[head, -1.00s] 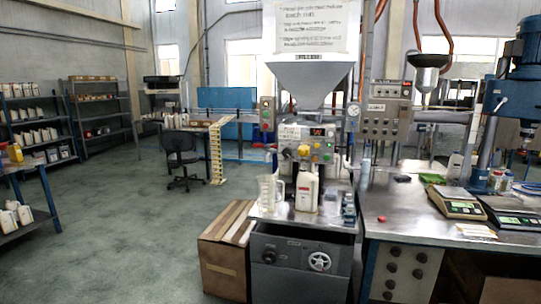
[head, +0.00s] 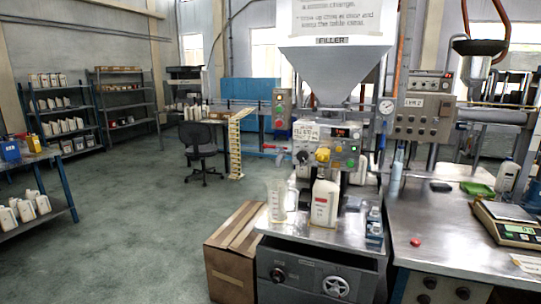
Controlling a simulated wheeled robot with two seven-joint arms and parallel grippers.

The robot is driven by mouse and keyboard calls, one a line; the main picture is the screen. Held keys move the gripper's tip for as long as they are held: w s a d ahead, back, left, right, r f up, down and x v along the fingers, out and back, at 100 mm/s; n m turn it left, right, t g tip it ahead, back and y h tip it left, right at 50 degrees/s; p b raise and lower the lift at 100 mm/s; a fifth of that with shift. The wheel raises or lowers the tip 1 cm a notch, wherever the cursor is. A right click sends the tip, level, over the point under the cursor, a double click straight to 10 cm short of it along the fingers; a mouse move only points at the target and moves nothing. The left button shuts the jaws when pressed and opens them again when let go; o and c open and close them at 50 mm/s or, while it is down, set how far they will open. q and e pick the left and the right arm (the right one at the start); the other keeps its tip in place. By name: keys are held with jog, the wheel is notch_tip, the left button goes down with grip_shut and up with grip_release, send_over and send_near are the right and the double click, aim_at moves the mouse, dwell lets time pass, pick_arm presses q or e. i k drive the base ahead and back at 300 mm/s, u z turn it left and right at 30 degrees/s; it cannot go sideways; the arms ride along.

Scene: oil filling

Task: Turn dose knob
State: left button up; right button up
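The filler machine stands at centre right, with a grey hopper (head: 335,70) above its control panel (head: 338,140). On the panel I see a yellow knob (head: 322,154), a dark round knob (head: 302,157), coloured buttons and a small red display (head: 342,132). Which knob sets the dose is too small to read. A white bottle with a red label (head: 324,200) stands upright below the panel, in front of the machine. A clear measuring jug (head: 278,198) stands left of it. Neither of my grippers is in view.
A cardboard box (head: 232,255) stands on the floor left of the filler bench. Small bottles (head: 375,222) stand at the bench's right. A steel table (head: 440,235) with a scale (head: 508,225) is at the right. The green floor (head: 130,240) at the left is clear.

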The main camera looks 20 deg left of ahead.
aim_at(302, 157)
jog(key=z, duration=0.2)
jog(key=i, duration=1)
jog(key=z, duration=0.55)
